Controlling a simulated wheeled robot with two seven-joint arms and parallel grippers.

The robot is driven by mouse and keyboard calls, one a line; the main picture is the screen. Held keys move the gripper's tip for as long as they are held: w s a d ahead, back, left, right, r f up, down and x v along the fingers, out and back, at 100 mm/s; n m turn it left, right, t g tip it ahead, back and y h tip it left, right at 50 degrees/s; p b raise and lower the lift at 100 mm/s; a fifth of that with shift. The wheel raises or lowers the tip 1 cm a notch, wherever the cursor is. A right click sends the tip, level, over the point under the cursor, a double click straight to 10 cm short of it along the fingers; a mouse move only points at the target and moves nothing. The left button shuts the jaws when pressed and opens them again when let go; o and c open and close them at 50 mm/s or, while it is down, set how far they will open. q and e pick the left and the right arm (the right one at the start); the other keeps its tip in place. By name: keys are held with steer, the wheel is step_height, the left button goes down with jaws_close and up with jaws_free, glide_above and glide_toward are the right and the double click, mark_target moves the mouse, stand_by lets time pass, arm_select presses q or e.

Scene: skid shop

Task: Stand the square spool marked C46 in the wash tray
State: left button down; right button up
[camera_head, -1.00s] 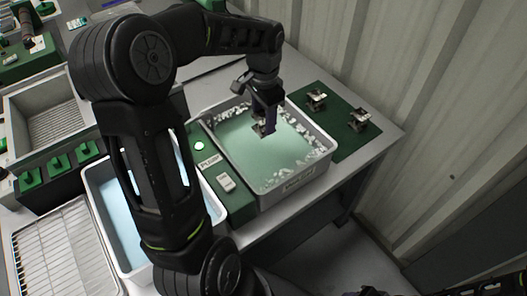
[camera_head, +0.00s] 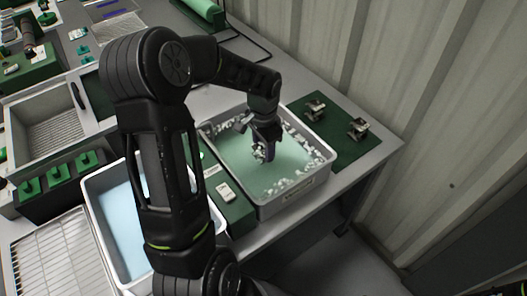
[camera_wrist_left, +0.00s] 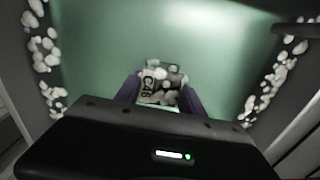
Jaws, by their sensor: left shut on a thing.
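My left gripper (camera_head: 262,152) is over the inside of the grey wash tray (camera_head: 322,172), pointing down. In the left wrist view its purple-lined fingers (camera_wrist_left: 160,92) are shut on the spool marked C46 (camera_wrist_left: 150,84). The C46 label faces the camera, turned on its side. White blobs, like foam, cover part of the spool. In the head view the spool (camera_head: 259,155) is small and mostly hidden by the fingers. I cannot tell whether it touches the tray floor. The tray holds pale green liquid with white foam along its walls. My right gripper is not in view.
Two similar metal spools (camera_head: 315,108) (camera_head: 357,129) stand on a green mat (camera_head: 340,140) behind the tray, to the right. A white tub (camera_head: 95,190) of pale blue liquid is to the left. A corrugated wall (camera_head: 430,90) closes the right side.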

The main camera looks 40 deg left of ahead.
mark_target(263, 148)
arm_select(q)
steer(key=shift+f, duration=0.5)
steer(key=shift+f, duration=0.1)
steer(key=c, duration=0.7)
jaws_free()
step_height(263, 148, up, 12)
steer(key=shift+r, duration=0.1)
